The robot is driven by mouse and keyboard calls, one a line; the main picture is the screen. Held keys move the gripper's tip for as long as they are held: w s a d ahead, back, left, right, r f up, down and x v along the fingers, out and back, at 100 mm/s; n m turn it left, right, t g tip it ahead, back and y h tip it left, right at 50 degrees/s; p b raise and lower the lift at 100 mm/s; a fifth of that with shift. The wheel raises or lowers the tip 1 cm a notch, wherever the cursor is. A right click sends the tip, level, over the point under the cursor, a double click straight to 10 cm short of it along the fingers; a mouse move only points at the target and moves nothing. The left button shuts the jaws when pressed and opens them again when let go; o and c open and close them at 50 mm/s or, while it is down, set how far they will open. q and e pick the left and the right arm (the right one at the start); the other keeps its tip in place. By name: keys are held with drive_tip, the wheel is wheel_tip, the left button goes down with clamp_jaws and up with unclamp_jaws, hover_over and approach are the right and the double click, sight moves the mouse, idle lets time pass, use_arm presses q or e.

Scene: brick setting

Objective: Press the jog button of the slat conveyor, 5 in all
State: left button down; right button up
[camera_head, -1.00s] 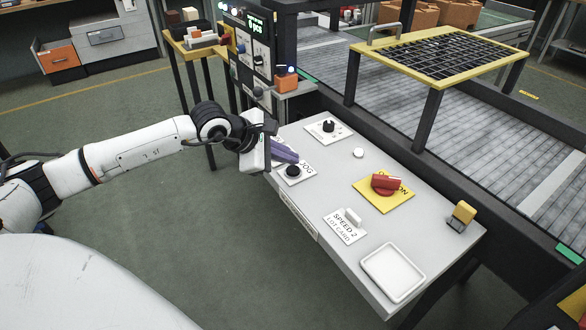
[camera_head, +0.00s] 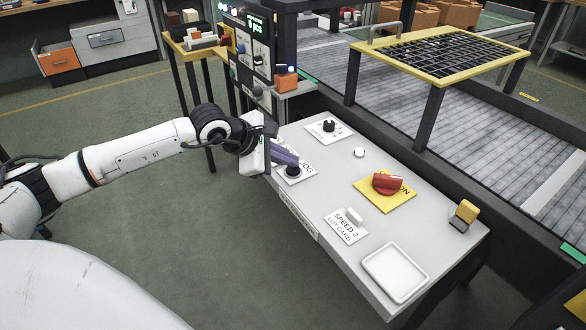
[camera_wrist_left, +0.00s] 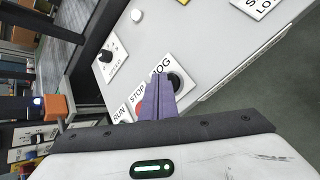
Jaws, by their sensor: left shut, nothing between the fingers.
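The black round jog button (camera_head: 292,171) sits on a white plate marked JOG at the near left of the grey panel. It also shows in the left wrist view (camera_wrist_left: 176,83), beside the fingertips. My left gripper (camera_head: 296,163) has its purple fingers shut and empty. The fingertips are right at the button's far side in the head view and partly cover its plate; I cannot tell whether they touch it. In the left wrist view the fingers (camera_wrist_left: 161,77) cover part of the RUN/STOP/JOG label, and a red stop button (camera_wrist_left: 140,110) shows beside them. My right gripper is out of view.
The slat conveyor (camera_head: 480,130) runs behind the panel. A control column (camera_head: 258,60) stands at back left.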

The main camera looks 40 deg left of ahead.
sight(289, 170)
use_arm(q)
drive_tip(key=shift+f+b, duration=0.35)
drive_tip(key=shift+b, duration=0.05)
drive_tip(key=shift+r, duration=0.1)
idle(0.5)
drive_tip(key=shift+r+p, duration=0.4)
drive_tip(key=shift+r, duration=0.4)
drive_tip(key=shift+r+p, duration=1.25)
drive_tip(key=shift+r, duration=1.3)
idle(0.4)
